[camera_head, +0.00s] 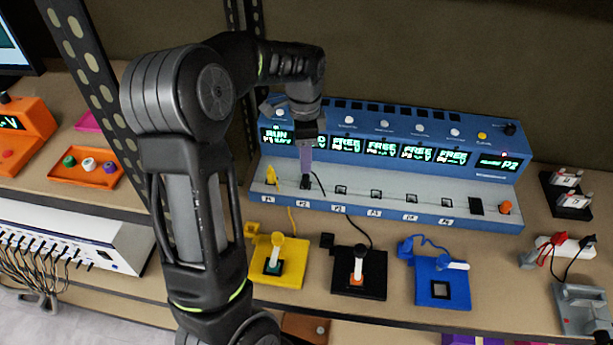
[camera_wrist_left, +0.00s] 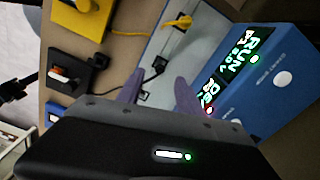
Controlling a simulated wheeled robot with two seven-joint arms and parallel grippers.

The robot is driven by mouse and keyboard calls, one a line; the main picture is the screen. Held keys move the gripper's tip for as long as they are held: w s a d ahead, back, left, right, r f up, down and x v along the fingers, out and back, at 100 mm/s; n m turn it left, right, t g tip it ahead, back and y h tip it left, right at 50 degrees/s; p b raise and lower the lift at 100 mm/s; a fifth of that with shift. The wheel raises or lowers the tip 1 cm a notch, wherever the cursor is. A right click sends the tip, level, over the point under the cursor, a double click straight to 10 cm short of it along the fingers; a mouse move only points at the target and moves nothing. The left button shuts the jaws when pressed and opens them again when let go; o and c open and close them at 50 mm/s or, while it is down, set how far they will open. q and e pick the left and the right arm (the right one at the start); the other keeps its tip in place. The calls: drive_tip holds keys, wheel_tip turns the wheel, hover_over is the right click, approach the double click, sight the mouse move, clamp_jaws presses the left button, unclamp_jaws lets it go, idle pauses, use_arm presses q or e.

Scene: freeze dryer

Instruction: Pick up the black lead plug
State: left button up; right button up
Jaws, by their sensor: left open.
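The black lead plug (camera_head: 305,184) stands at the socket marked #2 on the grey front ledge of the blue device (camera_head: 390,195). Its black lead curves off to the right and over the ledge. My left gripper (camera_head: 306,172) points down just above the plug, with its purple fingers open. In the left wrist view the black plug (camera_wrist_left: 158,66) shows just beyond the open fingers (camera_wrist_left: 160,88), apart from them as far as I can tell. How deep the plug sits in the socket is not clear. My right gripper is out of view.
A yellow plug (camera_head: 271,176) stands at socket #1, close to the left finger. Several empty sockets lie to the right. Yellow (camera_head: 277,272), black (camera_head: 358,284) and blue (camera_head: 441,290) stations stand in front. The device's display face rises behind the gripper.

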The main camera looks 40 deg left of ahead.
sight(305, 175)
use_arm(q)
drive_tip(key=shift+f, duration=1.35)
drive_tip(key=shift+f+p, duration=0.95)
drive_tip(key=shift+f, duration=1.65)
drive_tip(key=shift+c, duration=0.2)
clamp_jaws()
